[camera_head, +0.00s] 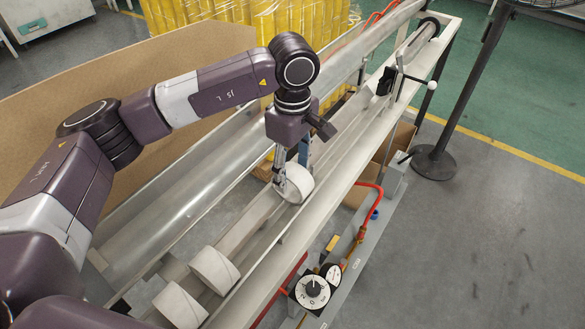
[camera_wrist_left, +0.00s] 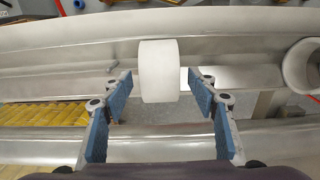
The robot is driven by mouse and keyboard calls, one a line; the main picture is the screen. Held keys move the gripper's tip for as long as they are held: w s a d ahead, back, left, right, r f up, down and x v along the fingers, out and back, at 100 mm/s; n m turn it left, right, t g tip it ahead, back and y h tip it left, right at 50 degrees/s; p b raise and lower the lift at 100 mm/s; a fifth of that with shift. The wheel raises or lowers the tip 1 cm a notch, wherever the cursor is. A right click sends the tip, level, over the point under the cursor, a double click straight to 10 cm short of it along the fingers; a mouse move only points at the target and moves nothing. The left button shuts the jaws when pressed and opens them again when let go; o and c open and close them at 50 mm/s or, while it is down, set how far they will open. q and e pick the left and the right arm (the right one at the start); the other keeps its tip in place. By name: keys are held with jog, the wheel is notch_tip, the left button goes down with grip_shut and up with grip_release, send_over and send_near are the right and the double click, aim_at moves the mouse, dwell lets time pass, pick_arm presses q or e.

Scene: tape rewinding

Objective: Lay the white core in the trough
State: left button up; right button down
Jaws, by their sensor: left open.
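A white core (camera_head: 297,186) sits at the long metal trough (camera_head: 345,135), under my left gripper (camera_head: 288,183). In the left wrist view the white core (camera_wrist_left: 160,70) lies between the two blue-padded fingers of my left gripper (camera_wrist_left: 160,82), with visible gaps on both sides. The fingers are open and hold nothing. In that view the core overlaps the trough (camera_wrist_left: 60,62); whether it rests fully on the trough's floor, I cannot tell. My right gripper is not in view.
Two more white cores, one nearer the middle (camera_head: 214,270) and one at the bottom (camera_head: 180,306), lie lower down the line. A dial box (camera_head: 312,290) and red hoses stand at right. A black post (camera_head: 435,160) stands on the open floor. Yellow stacks are behind.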

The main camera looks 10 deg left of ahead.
pick_arm(q)
notch_tip(320, 180, up, 12)
dwell(0.6)
jog(key=shift+f, duration=0.1)
dwell(0.4)
